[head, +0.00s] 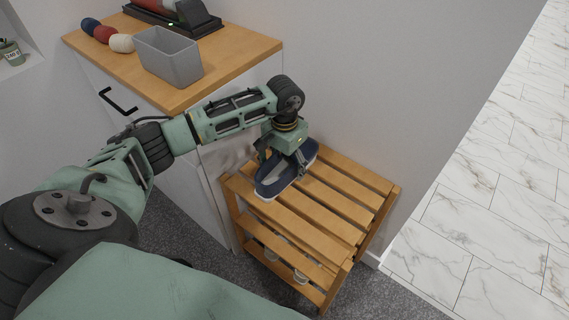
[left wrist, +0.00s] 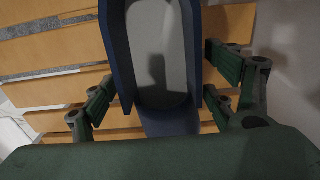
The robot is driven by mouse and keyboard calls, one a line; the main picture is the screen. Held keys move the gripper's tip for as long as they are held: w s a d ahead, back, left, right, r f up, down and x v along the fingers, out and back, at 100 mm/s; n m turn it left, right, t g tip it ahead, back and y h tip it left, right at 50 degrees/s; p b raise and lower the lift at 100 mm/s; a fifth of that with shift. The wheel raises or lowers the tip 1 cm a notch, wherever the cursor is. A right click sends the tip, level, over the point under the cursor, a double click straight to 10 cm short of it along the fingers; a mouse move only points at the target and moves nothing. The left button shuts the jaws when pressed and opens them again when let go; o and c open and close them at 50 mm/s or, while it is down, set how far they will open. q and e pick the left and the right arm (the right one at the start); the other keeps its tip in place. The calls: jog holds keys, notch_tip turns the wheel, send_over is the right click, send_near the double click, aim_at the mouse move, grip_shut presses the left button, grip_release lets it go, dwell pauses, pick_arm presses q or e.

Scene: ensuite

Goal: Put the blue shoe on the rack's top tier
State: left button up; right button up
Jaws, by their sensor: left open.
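The blue shoe (head: 271,182) lies on the slatted top tier of the wooden rack (head: 342,195), at its left end near the cabinet. My left gripper (head: 283,163) is right above the shoe, pointing down, with its fingers around it. In the left wrist view the shoe (left wrist: 158,60), with its grey inside, lies between the two open fingers, with the rack's slats (left wrist: 60,55) beneath. The right finger is close to the shoe's side; I cannot tell if it touches. My right gripper is not in view.
A wooden-topped cabinet (head: 245,45) stands left of the rack, holding a grey bin (head: 168,58) and several rolled items (head: 104,34). Light-coloured shoes (head: 290,268) show on the lower tier. The top tier's right part is bare. A wall is behind.

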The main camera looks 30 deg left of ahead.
aim_at(285, 172)
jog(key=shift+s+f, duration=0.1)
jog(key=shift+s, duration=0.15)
pick_arm(q)
jog(key=shift+r, duration=0.15)
notch_tip(285, 172, up, 12)
jog(key=p, duration=0.1)
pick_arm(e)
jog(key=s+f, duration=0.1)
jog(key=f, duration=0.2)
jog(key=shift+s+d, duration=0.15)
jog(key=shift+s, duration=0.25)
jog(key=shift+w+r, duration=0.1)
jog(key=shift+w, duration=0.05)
